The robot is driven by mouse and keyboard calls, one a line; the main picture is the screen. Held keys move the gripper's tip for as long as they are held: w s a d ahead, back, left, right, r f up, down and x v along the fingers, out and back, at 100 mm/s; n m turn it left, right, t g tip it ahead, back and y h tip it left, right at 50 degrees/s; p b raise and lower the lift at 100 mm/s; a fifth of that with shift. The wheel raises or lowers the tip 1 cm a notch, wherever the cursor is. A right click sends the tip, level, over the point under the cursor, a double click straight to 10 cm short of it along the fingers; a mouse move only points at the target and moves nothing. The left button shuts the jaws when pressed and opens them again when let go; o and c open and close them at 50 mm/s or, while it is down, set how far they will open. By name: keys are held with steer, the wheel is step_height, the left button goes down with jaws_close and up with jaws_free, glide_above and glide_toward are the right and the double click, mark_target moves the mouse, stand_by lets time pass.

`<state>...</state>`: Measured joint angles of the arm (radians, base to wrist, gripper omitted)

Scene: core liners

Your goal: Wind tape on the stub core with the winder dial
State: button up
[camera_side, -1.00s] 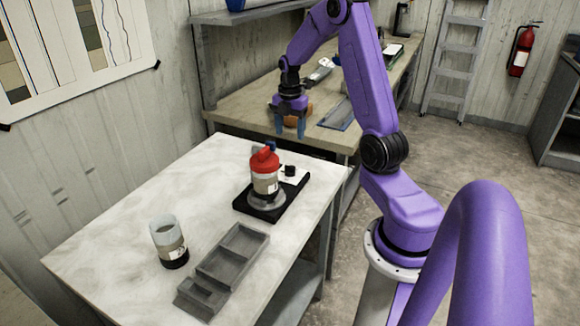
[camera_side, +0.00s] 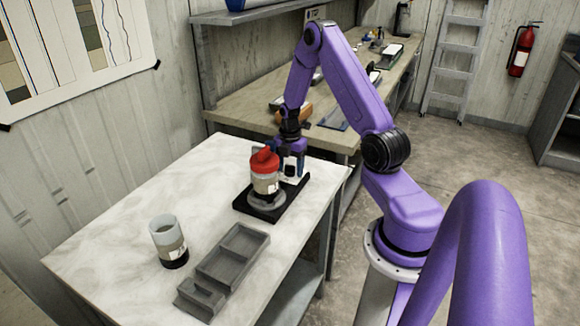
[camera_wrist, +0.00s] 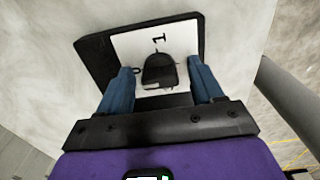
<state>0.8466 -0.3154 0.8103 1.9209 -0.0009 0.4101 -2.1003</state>
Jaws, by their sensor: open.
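The winder is a black base (camera_side: 246,210) on the white table, with a white plate at its rear. A clear core with a red cap (camera_side: 264,162) and a label (camera_side: 265,184) stands upright on a grey round seat on the base. The black dial (camera_wrist: 159,70) lies between my gripper's two blue fingers in the wrist view; a numeral 1 is on the plate (camera_wrist: 130,45) beside it. My gripper (camera_side: 290,172) is open, low over the plate behind the core. A gap shows between each finger and the dial. The core partly hides the gripper in the side view.
A clear core with a black bottom (camera_side: 168,241) stands at the table's left front. A grey compartment tray (camera_side: 222,270), which looks empty, lies to its right. A workbench (camera_side: 235,108) with several items stands behind. The table's left part is clear.

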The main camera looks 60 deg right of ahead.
steer(key=c, duration=1.1)
steer(key=shift+o, duration=0.2)
